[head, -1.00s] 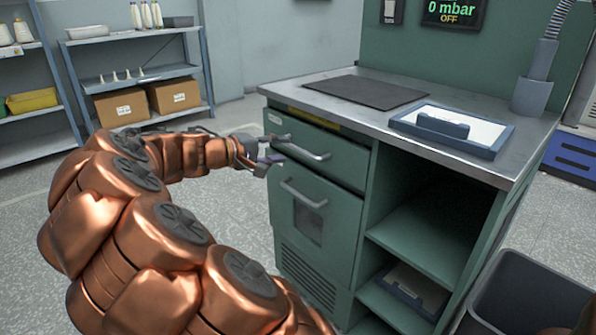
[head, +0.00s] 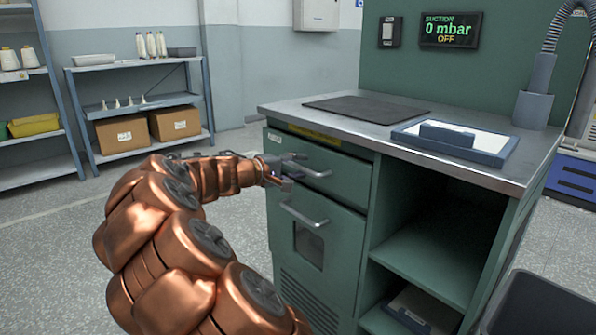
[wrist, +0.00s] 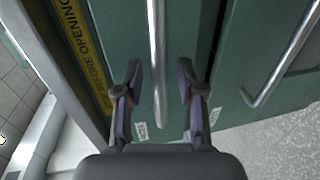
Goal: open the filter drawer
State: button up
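The green cabinet has a top drawer (head: 345,176) with a silver bar handle (head: 310,170). Its front looks closed. Below it is a front panel (head: 340,228) with a window, vents and its own bar handle (head: 303,215), also closed. My gripper (head: 287,177) is at the left end of the top drawer's handle. In the wrist view my gripper (wrist: 157,100) is open, with one finger on each side of the top handle (wrist: 157,60). Gaps show between both fingers and the bar. The lower handle (wrist: 285,60) lies further right there.
A yellow warning strip (head: 315,133) runs above the top drawer. The worktop (head: 370,125) carries a dark mat (head: 365,109) and a blue-framed tray (head: 480,150). Open shelves (head: 435,240) are right of the drawers, and a dark bin (head: 540,305) stands at the lower right. A wall display (head: 450,30) reads 0 mbar, OFF.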

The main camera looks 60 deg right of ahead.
jog(key=shift+d, duration=0.2)
grip_shut()
dwell(0.6)
